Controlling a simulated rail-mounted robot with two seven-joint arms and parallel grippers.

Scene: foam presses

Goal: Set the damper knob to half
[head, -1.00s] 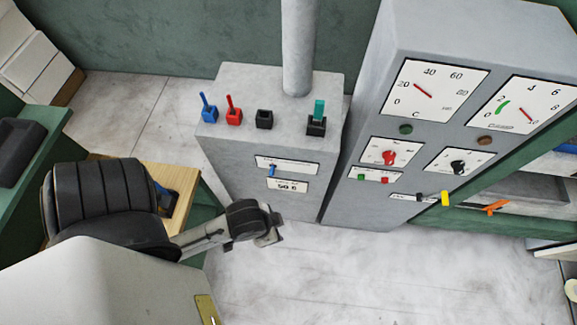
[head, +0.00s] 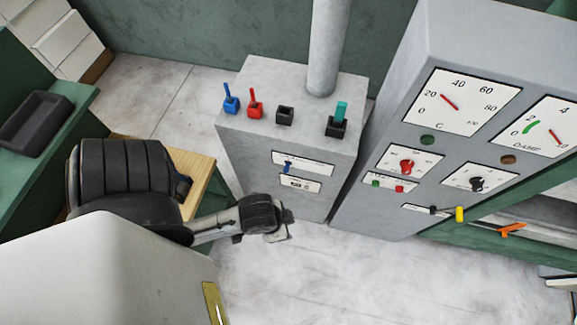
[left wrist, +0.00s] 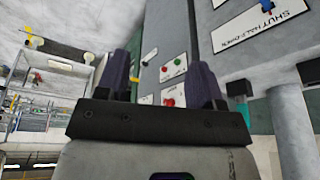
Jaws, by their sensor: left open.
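A small blue knob (head: 287,168) stands on a white label plate on the front of the left grey box (head: 250,150). It sits left of the plate's middle in the head view; its exact setting is too small to tell. In the left wrist view the blue knob (left wrist: 266,5) shows at the top edge, above an upside-down label that appears to read SHUT, HALF, OPEN. My left gripper (head: 283,232) is in front of and below the knob, apart from it. Its two dark fingers (left wrist: 164,78) are spread with nothing between them. My right gripper is not in view.
Blue (head: 231,100) and red (head: 254,104) levers, a black socket (head: 285,115) and a teal lever (head: 340,112) top the box, beside a pipe (head: 328,45). A cabinet with gauges, a red knob (head: 406,167) and a black knob (head: 477,184) stands right. The floor in front is clear.

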